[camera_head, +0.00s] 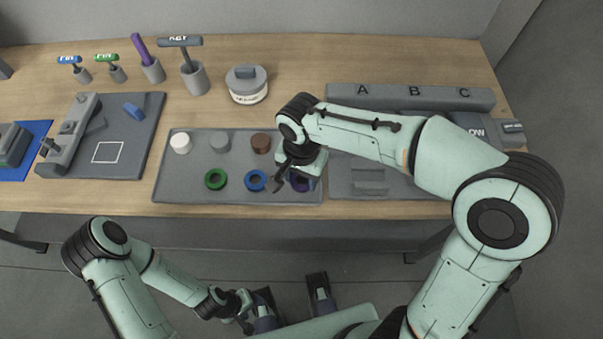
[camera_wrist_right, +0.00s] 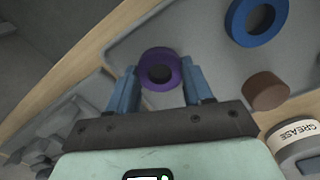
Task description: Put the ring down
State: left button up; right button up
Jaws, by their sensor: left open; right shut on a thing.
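The purple ring (camera_head: 300,184) is at the front right of the grey tray (camera_head: 165,190), partly hidden by my right gripper (camera_head: 293,181) in the head view. In the right wrist view the purple ring (camera_wrist_right: 160,54) sits between the two blue fingers, and the right gripper (camera_wrist_right: 160,80) is shut on it. I cannot tell whether the ring touches the tray. A green ring (camera_head: 215,170) and a blue ring (camera_head: 255,171) lie on the tray to its left. My left gripper (camera_head: 242,306) is open, low in front of the table and away from the tray.
White (camera_head: 180,139), grey (camera_head: 219,138) and brown (camera_head: 261,141) round pieces stand in the tray's back row. A grease tin (camera_head: 247,92) stands behind the tray. A grey panel (camera_head: 360,168) lies on the right. Upright tools in holders (camera_head: 194,78) stand at the back left.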

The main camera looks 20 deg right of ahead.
jog(key=o, duration=0.9)
jog(key=shift+f, duration=0.15)
jog(key=shift+r, duration=0.35)
notch_tip(320, 180, up, 12)
jog(key=shift+f+p, duration=0.15)
jog(key=shift+p, duration=1.05)
